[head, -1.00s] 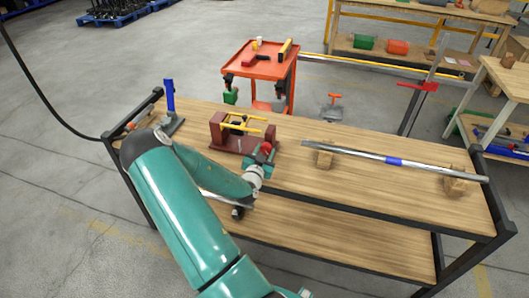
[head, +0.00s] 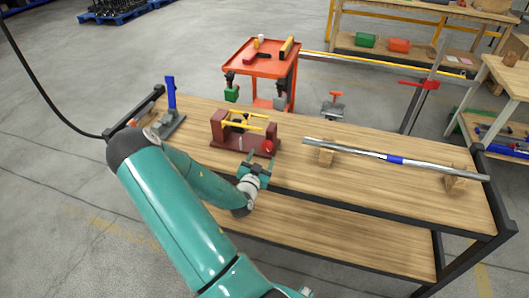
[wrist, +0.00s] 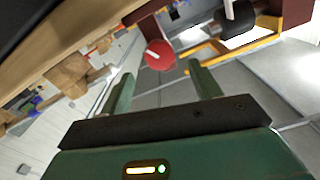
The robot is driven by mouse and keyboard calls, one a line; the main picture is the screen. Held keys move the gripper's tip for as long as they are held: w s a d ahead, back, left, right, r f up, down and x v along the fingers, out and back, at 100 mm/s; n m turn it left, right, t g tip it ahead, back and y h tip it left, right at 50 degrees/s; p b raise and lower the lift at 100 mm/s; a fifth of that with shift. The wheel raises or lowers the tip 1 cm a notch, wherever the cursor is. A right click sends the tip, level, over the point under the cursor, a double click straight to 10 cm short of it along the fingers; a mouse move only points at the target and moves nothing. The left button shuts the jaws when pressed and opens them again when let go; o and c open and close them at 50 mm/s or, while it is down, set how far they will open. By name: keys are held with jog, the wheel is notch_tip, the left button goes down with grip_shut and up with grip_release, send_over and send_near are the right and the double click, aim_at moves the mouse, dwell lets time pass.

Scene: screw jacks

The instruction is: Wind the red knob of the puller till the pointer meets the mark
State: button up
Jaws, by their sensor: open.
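The puller (head: 232,130) is a dark red frame with yellow bars, standing on the wooden bench. Its red knob (head: 268,146) is at the right end of the frame. In the wrist view the red knob (wrist: 160,55) shows a white line on its face. My gripper (head: 258,164) is open and empty, just in front of the knob and apart from it. In the wrist view the two green fingers of my gripper (wrist: 163,84) point toward the knob, which lies beyond their tips. The pointer and the mark are too small to make out.
A steel bar with a blue band (head: 395,159) rests on wooden blocks at the right of the bench. A blue-handled tool (head: 170,95) stands at the left end. An orange cart (head: 262,65) is behind the bench. Bare wood lies between puller and bar.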

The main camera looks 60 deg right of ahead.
jog(key=s+a, duration=0.1)
jog(key=a, duration=0.7)
jog(key=shift+s+a, duration=0.15)
jog(key=shift+s, duration=0.05)
jog(key=shift+w, duration=0.1)
jog(key=w+a+r+n+t+y, duration=0.2)
jog(key=w+a+r+y, duration=0.15)
jog(key=w+a, duration=0.35)
jog(key=w+a+r+n+t+y, duration=0.1)
jog(key=w+a+r+n+y, duration=0.15)
jog(key=w+a+y, duration=0.45)
jog(key=w+a+r+n+t+y, duration=0.1)
jog(key=w+a+r+t+y, duration=0.25)
jog(key=a, duration=0.55)
jog(key=s+a+r+n+g+y, duration=0.2)
jog(key=a+r+n+y, duration=0.35)
jog(key=a+r, duration=0.7)
jog(key=s+a+r+n+g+h, duration=0.1)
jog(key=s+a+r+n, duration=0.2)
jog(key=s, duration=0.4)
jog(key=s+a+r+n, duration=0.3)
jog(key=s+n, duration=0.1)
jog(key=s, duration=0.3)
jog(key=shift+a+r+n+g+h, duration=0.35)
jog(key=shift+r+n, duration=0.05)
